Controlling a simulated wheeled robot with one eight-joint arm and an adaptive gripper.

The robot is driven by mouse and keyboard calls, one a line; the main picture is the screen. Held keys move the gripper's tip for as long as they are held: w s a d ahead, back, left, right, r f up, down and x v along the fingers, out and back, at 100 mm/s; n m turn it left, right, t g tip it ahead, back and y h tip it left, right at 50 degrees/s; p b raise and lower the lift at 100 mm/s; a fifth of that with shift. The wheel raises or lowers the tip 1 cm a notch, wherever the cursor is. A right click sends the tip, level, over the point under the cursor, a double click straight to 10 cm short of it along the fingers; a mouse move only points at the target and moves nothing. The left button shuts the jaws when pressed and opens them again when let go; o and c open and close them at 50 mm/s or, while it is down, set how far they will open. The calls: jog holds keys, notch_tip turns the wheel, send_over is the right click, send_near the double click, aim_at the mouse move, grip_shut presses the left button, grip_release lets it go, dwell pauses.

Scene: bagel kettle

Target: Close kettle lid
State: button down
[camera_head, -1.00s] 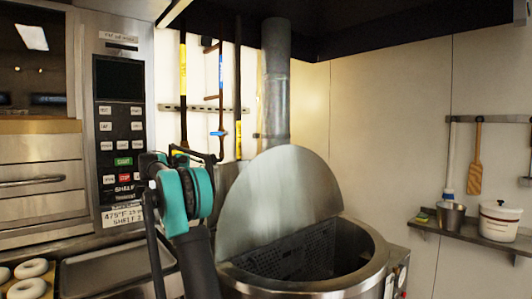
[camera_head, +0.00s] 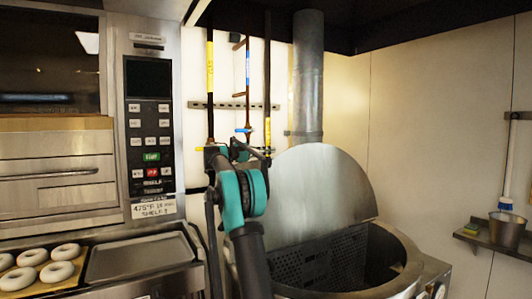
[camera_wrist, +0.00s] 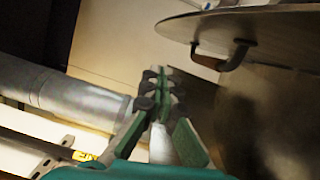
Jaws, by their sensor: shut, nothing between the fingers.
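The round steel kettle lid (camera_head: 318,205) stands raised at the back of the kettle (camera_head: 405,278), whose mouth is open with a dark perforated basket inside. In the wrist view the lid (camera_wrist: 275,45) fills the upper right, with a dark bent handle (camera_wrist: 235,55) on its face. My gripper (camera_head: 238,150) is beside the lid's left edge in the head view, partly hidden by my arm. In the wrist view my gripper (camera_wrist: 163,80) is shut and empty, its fingertips to the left of the handle and apart from it in the picture.
A vertical steel pipe (camera_head: 308,75) rises behind the lid. Long-handled tools hang from a wall rack (camera_head: 228,105). An oven (camera_head: 50,150) with a control panel stands left, and several bagels (camera_head: 60,271) lie on a board in front. A shelf (camera_head: 495,243) with a metal pot is at right.

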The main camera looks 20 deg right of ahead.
jog(key=s+d, duration=0.4)
jog(key=d, duration=0.1)
jog(key=shift+s+d+r, duration=0.25)
jog(key=shift+s+r, duration=0.15)
